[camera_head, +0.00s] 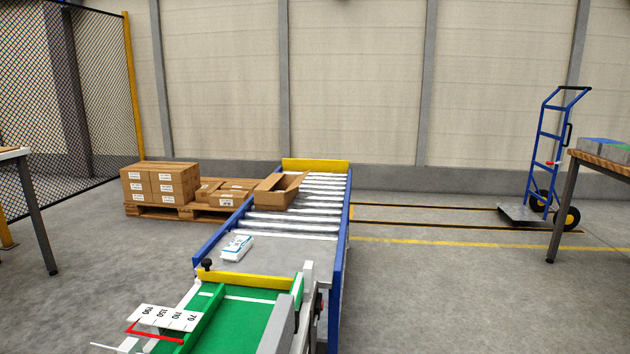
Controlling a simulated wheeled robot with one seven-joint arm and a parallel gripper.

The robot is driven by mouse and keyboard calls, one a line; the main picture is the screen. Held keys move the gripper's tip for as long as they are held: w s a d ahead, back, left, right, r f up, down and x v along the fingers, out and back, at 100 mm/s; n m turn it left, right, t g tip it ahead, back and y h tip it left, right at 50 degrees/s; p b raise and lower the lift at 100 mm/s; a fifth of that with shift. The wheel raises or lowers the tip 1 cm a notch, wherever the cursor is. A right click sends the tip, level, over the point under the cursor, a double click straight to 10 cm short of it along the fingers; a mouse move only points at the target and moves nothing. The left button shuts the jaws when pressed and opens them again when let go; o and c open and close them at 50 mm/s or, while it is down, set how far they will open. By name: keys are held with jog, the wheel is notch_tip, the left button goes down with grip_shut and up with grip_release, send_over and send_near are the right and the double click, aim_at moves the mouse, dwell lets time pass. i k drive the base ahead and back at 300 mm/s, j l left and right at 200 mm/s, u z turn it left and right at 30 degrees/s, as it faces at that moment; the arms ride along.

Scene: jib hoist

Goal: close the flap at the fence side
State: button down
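An open brown carton (276,193) sits near the far end of the roller conveyor (290,226), by its left rail. A flap stands up at its right side, away from the mesh fence (60,95). The carton's left side faces the fence; at this distance I cannot tell clearly how the flap there lies. My gripper is not in view.
A white and blue packet (237,247) lies on the grey plate before the rollers. Nearer are a yellow bar (243,279) and a green belt (232,325). Stacked cartons (160,183) stand on pallets at left. A hand truck (548,160) and table (602,163) are at right.

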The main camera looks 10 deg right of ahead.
aim_at(298, 181)
jog(key=i+l, duration=0.35)
jog(key=l, duration=0.2)
jog(key=i+l+z, duration=0.1)
jog(key=i+l, duration=0.65)
jog(key=l, duration=0.25)
jog(key=i, duration=0.5)
jog(key=i+j+z, duration=0.1)
jog(key=i, duration=0.45)
jog(key=i+j, duration=0.15)
jog(key=i, duration=0.35)
jog(key=i+j+z, duration=0.15)
jog(key=i, duration=0.35)
